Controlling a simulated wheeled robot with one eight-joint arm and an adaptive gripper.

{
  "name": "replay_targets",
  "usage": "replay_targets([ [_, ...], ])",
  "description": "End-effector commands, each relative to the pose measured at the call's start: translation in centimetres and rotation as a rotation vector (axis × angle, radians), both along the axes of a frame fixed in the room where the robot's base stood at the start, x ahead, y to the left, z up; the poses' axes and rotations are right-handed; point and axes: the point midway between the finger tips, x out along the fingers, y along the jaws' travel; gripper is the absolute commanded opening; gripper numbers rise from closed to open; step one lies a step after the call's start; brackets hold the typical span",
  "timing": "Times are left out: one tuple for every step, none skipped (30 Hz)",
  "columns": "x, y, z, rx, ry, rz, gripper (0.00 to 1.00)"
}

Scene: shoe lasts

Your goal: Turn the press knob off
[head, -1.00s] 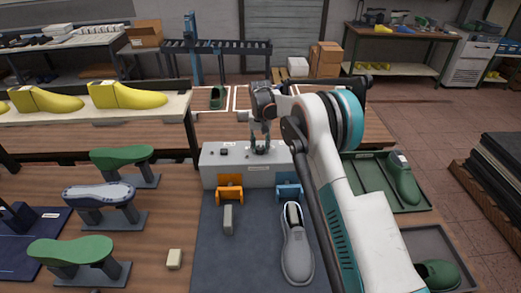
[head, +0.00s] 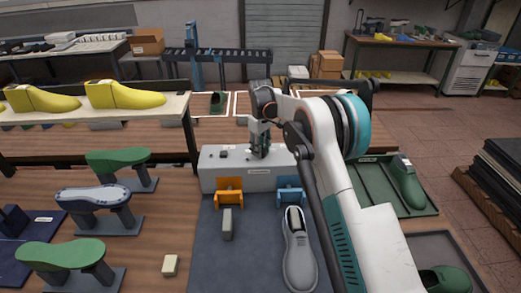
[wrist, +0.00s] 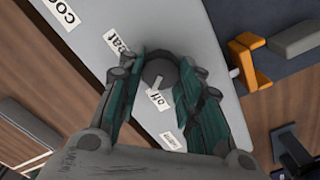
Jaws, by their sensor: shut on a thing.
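The press's grey control box (head: 210,175) stands at the back of the dark mat in the head view. Its round grey knob (wrist: 158,73) shows in the wrist view between my fingers. A pale mark on the knob points roughly at the "off" label (wrist: 159,99). A label that seems to read "heat" (wrist: 117,42) and a partly cut-off one beginning "coo" (wrist: 62,12) lie further along the panel. My gripper (head: 260,152) is over the box top, its green-padded fingers shut on the knob; they hide the knob's sides.
An orange bracket (head: 229,191) and a blue bracket (head: 290,190) stand in front of the box. Green lasts on stands (head: 118,160) are at left; a green tray (head: 375,185) is at right.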

Motion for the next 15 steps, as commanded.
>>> replay_targets([
  [0.01, 0.02, -0.05, 0.0, 0.0, 0.026, 0.09],
  [0.0, 0.03, -0.04, 0.0, 0.0, 0.042, 0.09],
  [0.0, 0.03, -0.03, 0.0, 0.0, 0.06, 0.09],
  [0.0, 0.03, -0.03, 0.0, 0.0, 0.074, 0.09],
  [0.0, 0.03, -0.03, 0.0, 0.0, 0.085, 0.09],
  [0.0, 0.03, -0.02, 0.0, 0.0, 0.1, 0.09],
  [0.0, 0.03, -0.01, 0.0, 0.0, 0.108, 0.09],
  [-0.01, 0.04, -0.01, 0.0, 0.0, 0.116, 0.09],
  [0.0, 0.03, 0.0, 0.0, 0.0, 0.126, 0.09],
  [0.0, 0.03, 0.0, 0.0, 0.0, 0.132, 0.09],
  [-0.01, 0.04, 0.0, 0.0, 0.0, 0.137, 0.09],
  [0.0, 0.03, 0.01, 0.0, 0.0, 0.142, 0.09],
  [0.0, 0.03, 0.01, 0.0, 0.0, 0.145, 0.09],
  [0.0, 0.03, 0.02, 0.0, 0.0, 0.148, 0.09],
  [0.0, 0.03, 0.02, 0.0, 0.0, 0.151, 0.09],
])
